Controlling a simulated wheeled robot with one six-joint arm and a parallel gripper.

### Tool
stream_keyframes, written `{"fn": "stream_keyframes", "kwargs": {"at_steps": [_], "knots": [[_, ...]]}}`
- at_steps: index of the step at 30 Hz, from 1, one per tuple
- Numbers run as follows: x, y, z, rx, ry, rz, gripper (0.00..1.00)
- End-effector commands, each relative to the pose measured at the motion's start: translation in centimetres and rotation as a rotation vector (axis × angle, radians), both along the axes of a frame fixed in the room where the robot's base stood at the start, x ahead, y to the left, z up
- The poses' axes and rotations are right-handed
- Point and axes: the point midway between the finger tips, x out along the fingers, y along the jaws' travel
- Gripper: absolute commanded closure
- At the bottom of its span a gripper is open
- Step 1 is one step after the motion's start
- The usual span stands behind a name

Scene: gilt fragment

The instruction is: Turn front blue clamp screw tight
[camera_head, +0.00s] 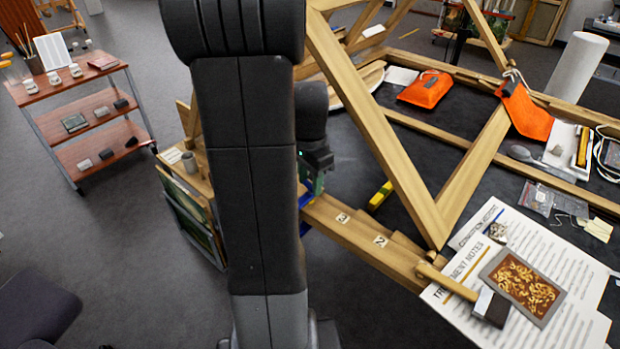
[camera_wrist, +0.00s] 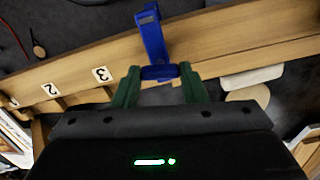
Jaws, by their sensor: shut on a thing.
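A blue clamp (camera_wrist: 152,38) sits across the wooden beam (camera_wrist: 190,48) in the wrist view, with its screw end (camera_wrist: 160,72) toward me. My gripper (camera_wrist: 159,78) has green fingers, one on each side of the blue screw end, and is shut on it. In the head view my black arm hides most of the clamp. Only a bit of blue (camera_head: 305,200) shows beside my gripper (camera_head: 313,182), at the left end of the beam with number labels (camera_head: 362,232).
Wooden frame bars (camera_head: 375,125) rise right of my arm.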

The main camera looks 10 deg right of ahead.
Motion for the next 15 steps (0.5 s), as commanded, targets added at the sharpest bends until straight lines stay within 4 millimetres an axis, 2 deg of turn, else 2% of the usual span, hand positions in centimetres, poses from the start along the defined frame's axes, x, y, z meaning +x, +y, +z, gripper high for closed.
{"fn": "stream_keyframes", "kwargs": {"at_steps": [15], "knots": [[0.09,-0.05,0.15,-0.002,-0.004,-0.489,0.85]]}}
